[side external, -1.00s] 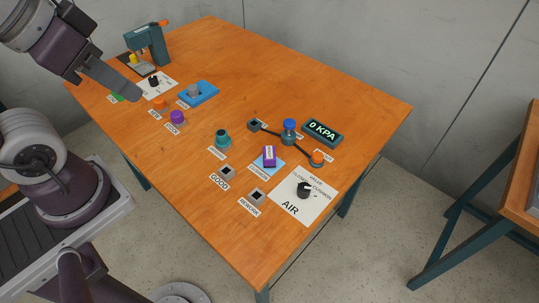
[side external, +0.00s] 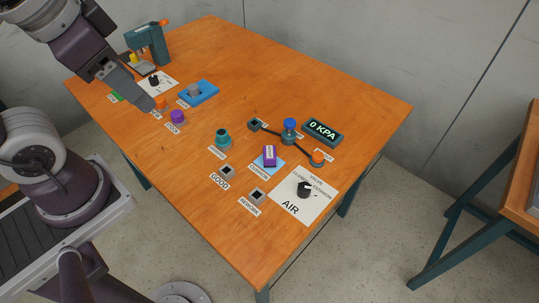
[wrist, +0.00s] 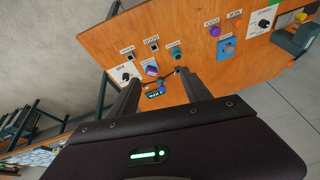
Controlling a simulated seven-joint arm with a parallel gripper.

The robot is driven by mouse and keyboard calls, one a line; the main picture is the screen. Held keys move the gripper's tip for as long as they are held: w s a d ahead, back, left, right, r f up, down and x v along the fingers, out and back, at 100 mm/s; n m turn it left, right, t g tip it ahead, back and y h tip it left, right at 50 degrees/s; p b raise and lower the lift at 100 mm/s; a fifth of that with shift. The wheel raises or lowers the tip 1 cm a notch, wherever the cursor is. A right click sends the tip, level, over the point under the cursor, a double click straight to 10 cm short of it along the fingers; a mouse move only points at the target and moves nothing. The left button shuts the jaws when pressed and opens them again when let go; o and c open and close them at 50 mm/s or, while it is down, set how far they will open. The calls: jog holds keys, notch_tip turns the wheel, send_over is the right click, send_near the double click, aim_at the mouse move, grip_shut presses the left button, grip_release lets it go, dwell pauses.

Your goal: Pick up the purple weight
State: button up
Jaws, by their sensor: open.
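A round purple piece (side external: 177,117), which looks like the purple weight, stands on the table beside its label. It also shows in the wrist view (wrist: 215,31), to the upper right of the fingers. My gripper (side external: 146,105) is above the table, to the left of the purple piece and apart from it, partly over an orange piece (side external: 161,103). In the wrist view my gripper (wrist: 159,74) shows its two fingers spread, with nothing held between them.
A blue fixture (side external: 203,93), a teal cup (side external: 222,138) and a teal press (side external: 152,45) stand on the wooden table (side external: 290,85). A display (side external: 322,132) reads 0 KPA. The far table area is clear.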

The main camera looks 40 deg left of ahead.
jog(key=w+a+f+m+g+y, duration=0.1)
jog(key=w+f+m+g+y, duration=0.2)
jog(key=w+f+m, duration=0.15)
jog(key=m+t+y, duration=0.3)
jog(key=m+y, duration=0.3)
jog(key=m, duration=0.7)
send_over(270, 157)
jog(key=s+a, duration=0.3)
jog(key=s, duration=0.3)
notch_tip(270, 157, down, 13)
jog(key=w+d+f+m+t, duration=0.1)
jog(key=d+f+m, duration=0.1)
jog(key=f, duration=0.2)
jog(key=d+f+m+t, duration=0.2)
jog(key=f+m, duration=0.1)
jog(key=f, duration=0.1)
jog(key=w+d+f+m+t, duration=0.1)
jog(key=d+f+m+t, duration=0.1)
jog(key=f+m, duration=0.1)
jog(key=shift+w+f, duration=0.3)
jog(key=shift+f, duration=0.5)
jog(key=x, duration=0.6)
jog(key=shift+w+f, duration=0.15)
jog(key=shift+f, duration=0.1)
jog(key=shift+w+a+f, duration=0.1)
jog(key=shift+w, duration=0.15)
grip_shut()
